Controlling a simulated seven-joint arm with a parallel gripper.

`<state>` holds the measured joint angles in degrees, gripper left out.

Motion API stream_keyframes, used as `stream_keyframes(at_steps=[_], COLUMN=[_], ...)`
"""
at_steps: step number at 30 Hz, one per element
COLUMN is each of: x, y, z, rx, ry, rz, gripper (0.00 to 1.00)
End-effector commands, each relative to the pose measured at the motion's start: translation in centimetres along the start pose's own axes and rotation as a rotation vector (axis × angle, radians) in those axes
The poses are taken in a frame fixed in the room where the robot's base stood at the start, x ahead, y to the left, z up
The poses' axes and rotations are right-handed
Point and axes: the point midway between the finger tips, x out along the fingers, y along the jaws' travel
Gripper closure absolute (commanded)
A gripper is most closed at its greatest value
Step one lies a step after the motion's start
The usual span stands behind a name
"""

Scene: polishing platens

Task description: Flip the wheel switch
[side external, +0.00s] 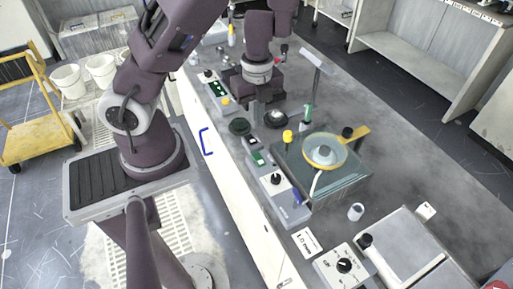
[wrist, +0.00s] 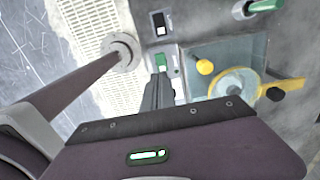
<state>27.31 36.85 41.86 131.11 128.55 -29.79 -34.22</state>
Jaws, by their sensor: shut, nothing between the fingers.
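The polishing wheel is a yellow-rimmed round platen (side external: 323,152) in a clear tray; it also shows in the wrist view (wrist: 238,80). Left of the tray is a control panel with a green rocker switch (side external: 257,158), which also shows in the wrist view (wrist: 160,62). A black knob (side external: 277,180) is on the panel's near part. My gripper (wrist: 158,78) is shut and empty, pointing down. In the wrist view its tips overlap the near end of the green switch; I cannot tell if they touch. In the side view my gripper (side external: 254,115) is behind the switch.
A yellow knob (side external: 288,136) stands at the tray's back left corner. A second panel with a switch (wrist: 160,22) lies beyond in the wrist view. A white cup (side external: 355,212) and a dial box (side external: 342,266) stand nearer on the bench.

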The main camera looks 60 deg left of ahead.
Motion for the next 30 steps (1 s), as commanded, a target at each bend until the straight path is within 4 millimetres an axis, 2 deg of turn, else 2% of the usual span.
stream_keyframes(at_steps=[9,14,21,30], x=[7.1,10.3,11.8,11.9], y=[0.1,0.2,0.1,0.0], z=[0.1,0.1,0.0,0.0], rx=[-0.008,-0.011,-0.002,-0.001], ry=[0.002,0.003,0.001,0.000], rz=[0.004,0.006,0.003,0.000], gripper=[1.00,1.00,1.00,1.00])
